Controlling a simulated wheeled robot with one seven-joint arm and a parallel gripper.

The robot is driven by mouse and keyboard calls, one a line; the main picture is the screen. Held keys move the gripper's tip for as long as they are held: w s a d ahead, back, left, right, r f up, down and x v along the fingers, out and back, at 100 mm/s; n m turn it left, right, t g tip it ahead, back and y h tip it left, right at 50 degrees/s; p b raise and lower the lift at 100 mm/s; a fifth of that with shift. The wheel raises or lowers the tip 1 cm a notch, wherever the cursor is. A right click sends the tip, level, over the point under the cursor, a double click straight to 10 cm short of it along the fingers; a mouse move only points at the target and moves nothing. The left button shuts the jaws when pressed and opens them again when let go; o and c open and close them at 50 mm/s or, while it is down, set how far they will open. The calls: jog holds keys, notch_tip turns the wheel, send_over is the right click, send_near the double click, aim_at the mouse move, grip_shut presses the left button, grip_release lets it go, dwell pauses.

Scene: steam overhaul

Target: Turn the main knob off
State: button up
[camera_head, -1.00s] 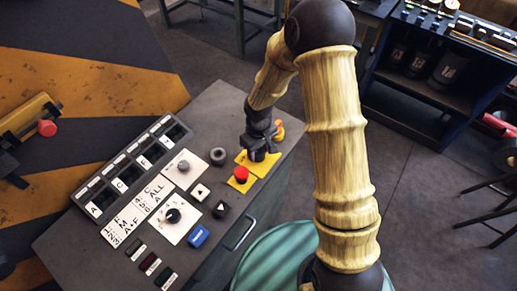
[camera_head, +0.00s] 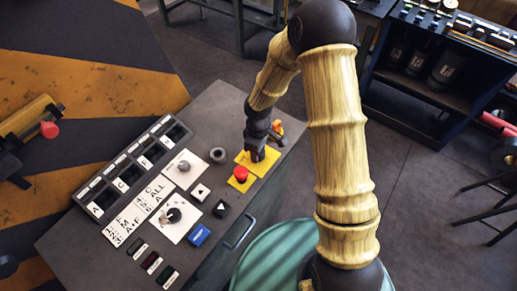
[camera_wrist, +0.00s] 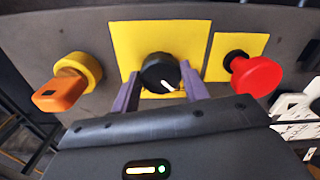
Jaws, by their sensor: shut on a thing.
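The main knob is a round black knob (camera_wrist: 158,70) with a white pointer line, on a yellow plate (camera_wrist: 125,40) of the console. In the wrist view its pointer aims down and to the right. My gripper (camera_wrist: 160,84) is shut on the knob, with one purple finger on each side of it. In the head view my gripper (camera_head: 256,152) reaches down onto the yellow plate (camera_head: 265,166) near the console's far right corner and hides the knob.
A red push button (camera_wrist: 256,76) stands close to the right of the knob, and an orange key-like switch (camera_wrist: 62,94) in a yellow ring stands to its left. The grey console (camera_head: 215,110) also carries dials, small buttons and labelled windows.

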jog(key=shift+w+r, duration=0.1)
jog(key=o, duration=1)
notch_tip(320, 180, up, 17)
jog(key=shift+r+b, duration=0.15)
jog(key=shift+b, duration=0.35)
